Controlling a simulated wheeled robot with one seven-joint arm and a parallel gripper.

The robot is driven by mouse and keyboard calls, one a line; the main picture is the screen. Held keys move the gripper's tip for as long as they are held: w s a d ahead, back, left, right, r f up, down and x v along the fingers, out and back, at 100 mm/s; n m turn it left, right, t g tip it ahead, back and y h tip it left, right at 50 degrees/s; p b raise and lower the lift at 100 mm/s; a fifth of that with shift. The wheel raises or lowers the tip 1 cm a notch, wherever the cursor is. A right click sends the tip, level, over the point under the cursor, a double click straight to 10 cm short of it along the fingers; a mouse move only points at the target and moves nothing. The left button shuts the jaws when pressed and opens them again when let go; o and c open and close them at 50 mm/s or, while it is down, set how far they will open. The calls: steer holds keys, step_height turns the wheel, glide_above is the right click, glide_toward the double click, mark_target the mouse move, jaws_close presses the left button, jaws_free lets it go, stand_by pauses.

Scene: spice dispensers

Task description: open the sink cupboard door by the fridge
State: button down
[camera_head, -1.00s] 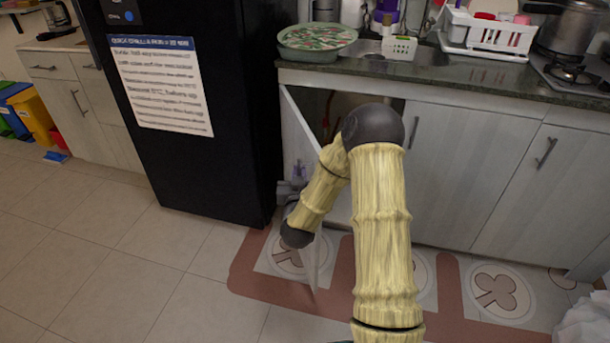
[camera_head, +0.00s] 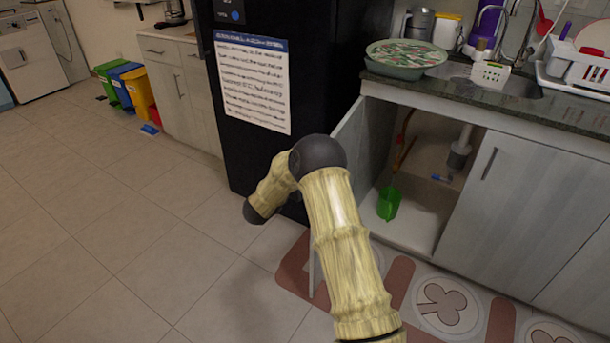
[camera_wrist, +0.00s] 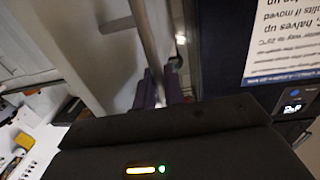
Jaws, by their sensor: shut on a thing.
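The sink cupboard door (camera_head: 357,138) by the fridge is swung wide open, its pale panel standing out from the cabinet beside the fridge (camera_head: 285,185). In the wrist view its pale face (camera_wrist: 92,45) and long metal handle (camera_wrist: 148,40) are close up. My gripper (camera_wrist: 163,88) is shut on the handle. In the head view my arm hides the gripper, the handle and much of the door.
The neighbouring cupboard door (camera_head: 500,205) is closed. A patterned mat (camera_head: 440,303) lies on the floor in front. The tiled floor at left is clear.

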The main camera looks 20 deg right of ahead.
steer(key=shift+w+a+r, duration=0.1)
steer(key=shift+w+a, duration=0.1)
steer(key=shift+w, duration=0.3)
steer(key=c, duration=1.6)
jaws_free()
steer(key=shift+d, duration=0.1)
steer(key=shift+c, duration=0.2)
steer(key=shift+a, duration=0.2)
steer(key=p+v, duration=0.2)
steer(key=v, duration=1.5)
steer(key=shift+s+a, duration=0.15)
steer(key=shift+a, duration=0.05)
